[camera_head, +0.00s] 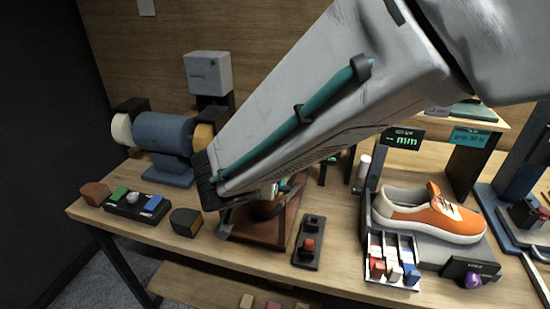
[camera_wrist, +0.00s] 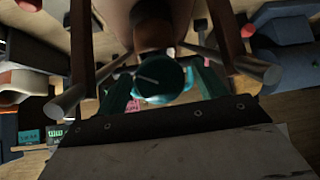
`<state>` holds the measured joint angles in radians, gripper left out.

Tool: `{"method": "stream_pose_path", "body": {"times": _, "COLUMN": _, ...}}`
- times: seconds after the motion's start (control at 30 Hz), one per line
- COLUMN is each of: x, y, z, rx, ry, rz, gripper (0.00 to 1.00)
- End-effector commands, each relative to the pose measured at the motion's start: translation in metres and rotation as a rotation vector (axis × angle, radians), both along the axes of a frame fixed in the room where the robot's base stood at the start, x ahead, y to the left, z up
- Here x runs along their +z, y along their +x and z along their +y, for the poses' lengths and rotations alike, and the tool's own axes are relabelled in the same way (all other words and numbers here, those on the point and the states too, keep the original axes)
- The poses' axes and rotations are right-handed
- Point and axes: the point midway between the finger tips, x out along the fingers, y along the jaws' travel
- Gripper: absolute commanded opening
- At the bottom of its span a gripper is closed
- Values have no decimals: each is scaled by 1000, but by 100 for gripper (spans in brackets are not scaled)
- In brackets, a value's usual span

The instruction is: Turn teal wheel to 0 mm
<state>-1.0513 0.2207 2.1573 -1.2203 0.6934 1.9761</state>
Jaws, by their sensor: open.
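The teal wheel (camera_wrist: 160,78) is a round dark teal knob with a pale line on its face, in the middle of the wrist view. My gripper (camera_wrist: 161,92) is open, with one teal finger to the left and one to the right of the wheel. I cannot tell whether they touch it. In the head view my arm hides the wheel and most of my gripper (camera_head: 280,188), which is over a brown stand (camera_head: 248,232). A display (camera_head: 403,139) shows green "mm"; its number is hidden behind my arm.
An orange sneaker (camera_head: 430,214) rests on a grey block at the right. A tray of brushes (camera_head: 393,262) and a red-button box (camera_head: 308,243) stand near the front edge. A blue motor (camera_head: 163,135) and a button panel (camera_head: 137,205) are at the left.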

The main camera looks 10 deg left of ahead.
Motion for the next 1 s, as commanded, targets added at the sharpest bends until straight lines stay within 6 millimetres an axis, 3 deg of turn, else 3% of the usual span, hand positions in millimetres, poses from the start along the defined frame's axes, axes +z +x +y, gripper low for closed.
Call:
{"method": "stream_pose_path", "body": {"times": 0.2, "x": 0, "y": 0, "z": 0, "rx": -1, "ry": 1, "rz": 0, "gripper": 67}}
{"method": "stream_pose_path", "body": {"times": 0.37, "x": 0, "y": 0, "z": 0, "rx": -1, "ry": 1, "rz": 0, "gripper": 26}}
{"method": "stream_pose_path", "body": {"times": 0.73, "x": 0, "y": 0, "z": 0, "rx": 21, "ry": -35, "rz": 3, "gripper": 26}}
{"method": "stream_pose_path", "body": {"times": 1.0, "x": 1, "y": 1, "z": 1, "rx": 108, "ry": -175, "rz": 13, "gripper": 26}}
